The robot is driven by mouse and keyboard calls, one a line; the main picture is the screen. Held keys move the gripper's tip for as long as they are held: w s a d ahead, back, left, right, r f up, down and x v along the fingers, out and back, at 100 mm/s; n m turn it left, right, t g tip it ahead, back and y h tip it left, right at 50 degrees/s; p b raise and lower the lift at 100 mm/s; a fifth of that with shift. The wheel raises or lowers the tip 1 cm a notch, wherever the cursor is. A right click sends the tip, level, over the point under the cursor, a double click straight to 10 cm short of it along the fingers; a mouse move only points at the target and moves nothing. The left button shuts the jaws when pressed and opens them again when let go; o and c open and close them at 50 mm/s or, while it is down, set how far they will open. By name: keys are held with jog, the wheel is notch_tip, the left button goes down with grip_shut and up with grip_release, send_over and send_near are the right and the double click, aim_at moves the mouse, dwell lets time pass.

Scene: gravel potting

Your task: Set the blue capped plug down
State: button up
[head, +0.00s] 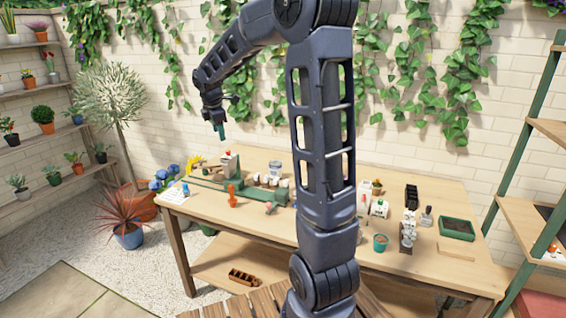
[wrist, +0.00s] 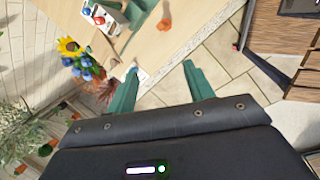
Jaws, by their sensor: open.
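The blue capped plug (head: 185,188) looks like a small upright piece with a blue top, at the left front corner of the table. It stands on or beside a white card (head: 171,196); I cannot tell which. In the wrist view the blue plug (wrist: 133,70) shows small beside the left fingertip, near the same pale card (wrist: 143,75). My gripper (head: 219,131) is raised high above the left part of the table, well apart from the plug. In the wrist view its two green fingers (wrist: 160,76) are spread, with nothing between them.
A green fixture (head: 205,184) lies on the table's left half, with an orange-red piece (head: 232,198) in front of it. Several white pieces and jars stand behind. Flowers (head: 165,174) rise beside the table's left edge. A green tray (head: 457,228) sits at the right.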

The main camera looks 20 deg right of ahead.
jog(key=s+d+r+m, duration=0.2)
jog(key=s+d+m, duration=0.25)
jog(key=s, duration=0.55)
jog(key=s+d+r+m, duration=0.25)
jog(key=s+m, duration=0.35)
jog(key=s, duration=0.3)
jog(key=s+d+f+m, duration=0.2)
jog(key=s+m, duration=0.2)
jog(key=s, duration=0.4)
jog(key=s+d+f+m+t+y, duration=0.1)
jog(key=s+d+f+m, duration=0.1)
jog(key=s+m, duration=0.3)
jog(key=shift+s+d, duration=0.25)
jog(key=shift+s, duration=1.15)
